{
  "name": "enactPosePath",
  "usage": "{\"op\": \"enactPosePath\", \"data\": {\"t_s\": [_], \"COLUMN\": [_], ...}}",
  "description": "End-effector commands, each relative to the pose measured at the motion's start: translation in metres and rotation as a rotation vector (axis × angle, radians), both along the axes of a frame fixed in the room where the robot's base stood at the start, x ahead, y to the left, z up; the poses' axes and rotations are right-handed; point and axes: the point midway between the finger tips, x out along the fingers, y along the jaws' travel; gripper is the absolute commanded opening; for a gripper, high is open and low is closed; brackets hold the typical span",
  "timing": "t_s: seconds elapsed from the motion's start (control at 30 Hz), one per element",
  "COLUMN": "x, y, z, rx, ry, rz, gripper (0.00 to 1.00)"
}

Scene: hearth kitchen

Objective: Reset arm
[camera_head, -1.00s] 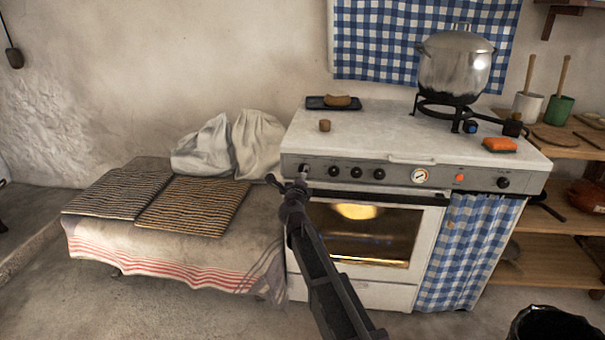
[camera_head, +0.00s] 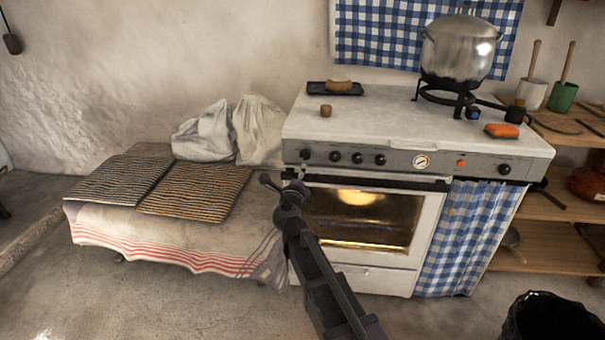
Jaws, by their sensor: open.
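My gripper (camera_head: 284,176) is in front of the left front edge of the white stove (camera_head: 370,125), near its leftmost knobs. Its dark fingers stand apart with nothing seen between them. My arm reaches up to it from the bottom middle of the view. I cannot tell whether a fingertip touches the stove front.
The lit oven (camera_head: 360,218) is shut. Left is a cloth-covered bench (camera_head: 160,230) with mats and sacks. A black bin (camera_head: 550,318) stands lower right.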

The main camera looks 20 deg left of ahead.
Motion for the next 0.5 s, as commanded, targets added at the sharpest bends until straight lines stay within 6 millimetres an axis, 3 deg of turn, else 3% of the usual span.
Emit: {"op": "enactPosePath", "data": {"t_s": [0.27, 0.5], "x": [0.001, 0.007], "y": [-0.002, -0.019], "z": [0.001, 0.007], "rx": [-0.008, -0.104], "ry": [-0.005, -0.067], "rz": [0.005, 0.079], "gripper": [0.89, 0.89]}}
